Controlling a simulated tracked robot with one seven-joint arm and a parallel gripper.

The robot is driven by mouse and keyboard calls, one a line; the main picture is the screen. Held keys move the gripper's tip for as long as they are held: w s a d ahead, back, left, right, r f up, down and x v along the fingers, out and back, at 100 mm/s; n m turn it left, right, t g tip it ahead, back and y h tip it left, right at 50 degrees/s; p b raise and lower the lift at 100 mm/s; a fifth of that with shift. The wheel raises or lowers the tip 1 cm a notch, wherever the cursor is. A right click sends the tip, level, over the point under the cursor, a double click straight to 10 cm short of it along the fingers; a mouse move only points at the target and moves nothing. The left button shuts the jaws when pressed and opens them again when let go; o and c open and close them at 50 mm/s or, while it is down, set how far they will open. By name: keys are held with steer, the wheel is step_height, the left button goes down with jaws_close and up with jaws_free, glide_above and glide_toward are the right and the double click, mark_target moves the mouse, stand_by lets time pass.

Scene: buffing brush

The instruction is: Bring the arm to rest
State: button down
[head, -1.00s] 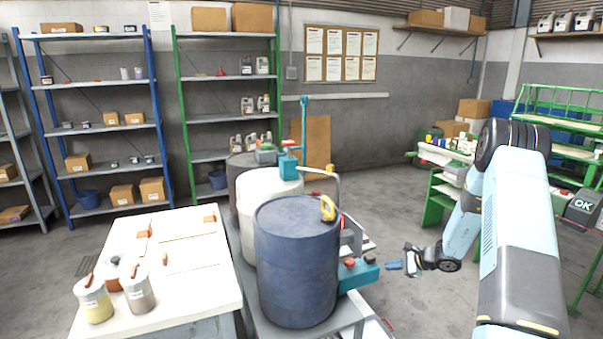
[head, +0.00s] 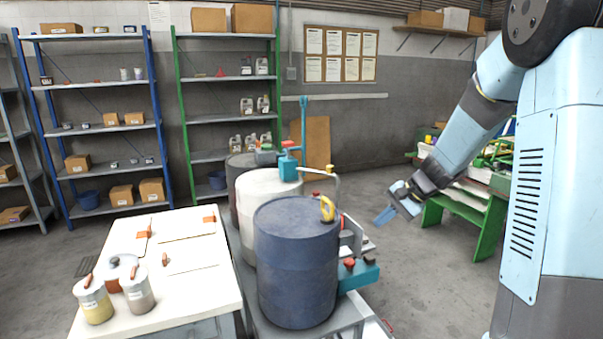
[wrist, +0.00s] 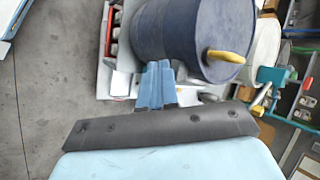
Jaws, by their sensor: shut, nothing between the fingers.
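My gripper (head: 384,215) hangs at the right of the head view, over open floor to the right of the dark blue drum. Its blue fingers are together and hold nothing, and they point down and to the left. In the wrist view, the shut fingers (wrist: 156,85) show in front of the blue drum (wrist: 190,35), apart from anything I can make out. My arm reaches down to the gripper from the upper right.
The blue drum (head: 297,262) and a white drum (head: 268,205) stand on a grey stand, with a teal device (head: 358,273) at its side. A white table (head: 190,262) with pots is at left. A green bench (head: 470,215) stands behind my gripper.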

steer(key=s+r+n+t+h, duration=0.1)
steer(key=s+r, duration=0.3)
steer(key=s, duration=0.6)
steer(key=s+r+n+h, duration=0.3)
steer(key=s+r+n, duration=0.1)
steer(key=s, duration=0.5)
steer(key=s+d+r+n+t+h, duration=0.1)
steer(key=s+r+n+h, duration=0.1)
steer(key=s+r, duration=0.4)
steer(key=shift+s+r+n+t+h, duration=0.25)
steer(key=shift+s+n+h, duration=0.2)
steer(key=shift+s, duration=1.85)
steer(key=c, duration=1.8)
jaws_free()
steer(key=shift+d, duration=0.1)
steer(key=shift+c, duration=0.2)
